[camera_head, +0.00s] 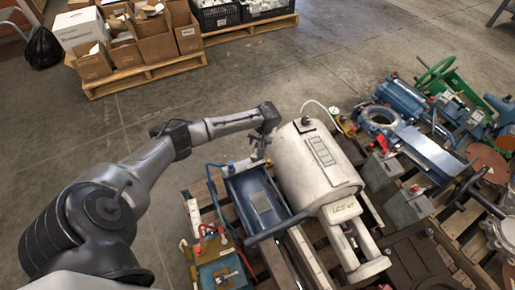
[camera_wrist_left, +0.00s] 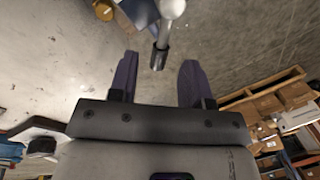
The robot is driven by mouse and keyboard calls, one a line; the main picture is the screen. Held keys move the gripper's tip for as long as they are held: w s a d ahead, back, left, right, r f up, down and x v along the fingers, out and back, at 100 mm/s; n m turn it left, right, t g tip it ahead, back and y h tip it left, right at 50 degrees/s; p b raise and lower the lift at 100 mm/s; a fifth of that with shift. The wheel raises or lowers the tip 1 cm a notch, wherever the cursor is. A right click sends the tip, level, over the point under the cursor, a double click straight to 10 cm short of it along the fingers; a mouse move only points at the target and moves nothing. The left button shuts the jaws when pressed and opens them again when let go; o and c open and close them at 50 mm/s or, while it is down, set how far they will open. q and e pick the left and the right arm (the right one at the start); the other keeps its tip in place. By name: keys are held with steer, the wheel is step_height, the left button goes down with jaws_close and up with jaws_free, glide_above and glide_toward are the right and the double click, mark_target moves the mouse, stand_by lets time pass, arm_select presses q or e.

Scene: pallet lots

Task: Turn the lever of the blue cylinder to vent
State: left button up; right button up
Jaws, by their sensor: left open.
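The blue cylinder (camera_head: 262,203), a blue body with a pale plate on top, lies on a pallet left of a large cream-white tank. My left gripper (camera_head: 260,150) is at its far end, partly hidden by its own wrist. In the left wrist view, the open fingers (camera_wrist_left: 158,68) stand on either side of a short lever (camera_wrist_left: 161,48) with a pale rounded head and a dark end. The lever sits between the fingertips, with gaps visible on both sides. Part of a blue body (camera_wrist_left: 140,12) shows at the top edge. My right gripper is not in view.
The cream-white tank (camera_head: 318,165) stands close to the right of the blue cylinder. Pallets crowded with valves and machine parts fill the right side. Cardboard boxes (camera_head: 155,35) stand on a pallet (camera_head: 150,75) at the back left. The concrete floor between is clear.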

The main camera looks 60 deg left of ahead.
arm_select(q)
steer(key=shift+s+a+f+b, duration=0.1)
steer(key=shift+f+b, duration=0.1)
steer(key=shift+f, duration=0.3)
steer(key=shift+s+f+b, duration=0.1)
steer(key=shift+f+b, duration=0.05)
steer(key=shift+f, duration=0.3)
jaws_close()
